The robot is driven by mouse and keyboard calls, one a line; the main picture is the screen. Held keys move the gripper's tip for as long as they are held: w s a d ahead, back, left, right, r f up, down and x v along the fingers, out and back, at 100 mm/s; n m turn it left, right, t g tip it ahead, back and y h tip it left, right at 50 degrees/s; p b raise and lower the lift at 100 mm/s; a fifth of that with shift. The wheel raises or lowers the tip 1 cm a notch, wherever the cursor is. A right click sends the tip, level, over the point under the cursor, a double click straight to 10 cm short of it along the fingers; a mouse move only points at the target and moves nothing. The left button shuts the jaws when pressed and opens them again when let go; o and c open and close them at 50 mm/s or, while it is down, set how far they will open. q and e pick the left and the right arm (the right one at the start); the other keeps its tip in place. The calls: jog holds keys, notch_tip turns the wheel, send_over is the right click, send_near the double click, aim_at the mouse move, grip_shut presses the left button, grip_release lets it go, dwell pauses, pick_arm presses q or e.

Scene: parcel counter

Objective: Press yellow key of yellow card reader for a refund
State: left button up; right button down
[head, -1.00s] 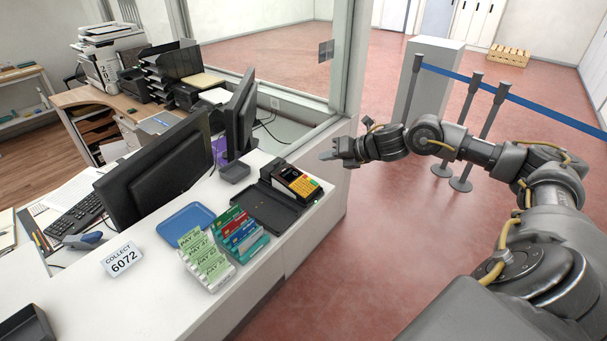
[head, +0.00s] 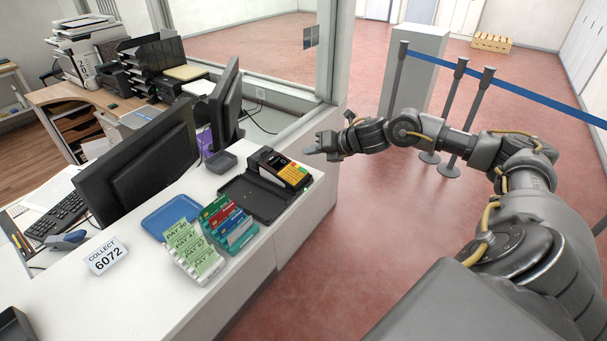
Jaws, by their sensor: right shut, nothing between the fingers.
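The yellow card reader (head: 280,168) sits on a black tray-like base (head: 252,197) at the right end of the white counter. Its keypad is yellow and its screen is dark. Red and green keys show at its edge, but I cannot make out each key. My right gripper (head: 308,151) is shut and empty. It appears above and to the right of the reader in the head view, pointing left and apart from it. My left gripper is not in view.
A rack of cards and green pay slips (head: 205,240), a blue tray (head: 171,215) and a collect sign (head: 105,256) stand on the counter (head: 150,305). Two monitors (head: 140,165) stand behind them. A window post (head: 327,60) rises near my right gripper. Barrier posts (head: 470,115) stand beyond.

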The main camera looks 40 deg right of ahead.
aim_at(303, 170)
jog(key=f+b, duration=0.1)
jog(key=f, duration=0.1)
jog(key=w+f+b, duration=0.1)
jog(key=f, duration=0.1)
jog(key=shift+a+f+b, duration=0.15)
jog(key=shift+f+b, duration=0.2)
jog(key=shift+w+f, duration=0.1)
jog(key=shift+f, duration=0.15)
dwell(1.5)
jog(key=shift+f+b, duration=0.25)
jog(key=shift+b, duration=0.25)
jog(key=shift+w+a+f, duration=0.1)
jog(key=shift+f, duration=0.2)
jog(key=shift+r, duration=0.2)
dwell(0.3)
jog(key=shift+r, duration=0.55)
